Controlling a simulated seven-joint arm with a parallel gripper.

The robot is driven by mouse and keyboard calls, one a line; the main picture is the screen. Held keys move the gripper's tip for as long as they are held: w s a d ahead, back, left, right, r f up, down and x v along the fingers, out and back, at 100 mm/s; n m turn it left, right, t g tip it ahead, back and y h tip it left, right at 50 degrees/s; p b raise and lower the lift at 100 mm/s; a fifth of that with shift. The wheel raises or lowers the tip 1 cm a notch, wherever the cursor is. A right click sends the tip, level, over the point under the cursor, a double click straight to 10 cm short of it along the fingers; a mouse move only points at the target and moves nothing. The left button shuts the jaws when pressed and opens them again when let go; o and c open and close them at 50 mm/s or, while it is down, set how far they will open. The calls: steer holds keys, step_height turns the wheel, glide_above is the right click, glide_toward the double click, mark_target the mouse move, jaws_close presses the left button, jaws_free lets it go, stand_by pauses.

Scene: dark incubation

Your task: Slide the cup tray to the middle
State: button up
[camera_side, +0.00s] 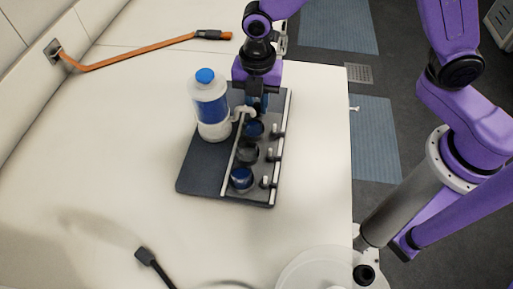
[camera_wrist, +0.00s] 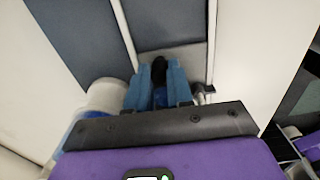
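The cup tray (camera_side: 283,110) is a dark strip with pale side rails, lying lengthwise on a dark board (camera_side: 200,172). Several dark, blue-tinged cups stand in a row in it, among them a near cup (camera_side: 242,178), a middle cup (camera_side: 247,152) and a farther cup (camera_side: 254,128). Short pale pegs line its right side. My gripper (camera_side: 257,108) points down over the tray's far end. In the wrist view its blue fingers (camera_wrist: 159,82) are apart, with a dark piece and something blue between them. Whether they grip it is unclear.
A white bottle with blue label and cap (camera_side: 211,108) stands on the board, close left of my gripper. An orange cable (camera_side: 135,55) lies at the back left, a black plug (camera_side: 146,257) at the front. The table's left side is clear; its right edge is near.

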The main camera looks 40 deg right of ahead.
steer(key=shift+w+d, duration=1.1)
steer(key=shift+w+d, duration=1.1)
steer(key=shift+d, duration=0.05)
steer(key=o, duration=0.6)
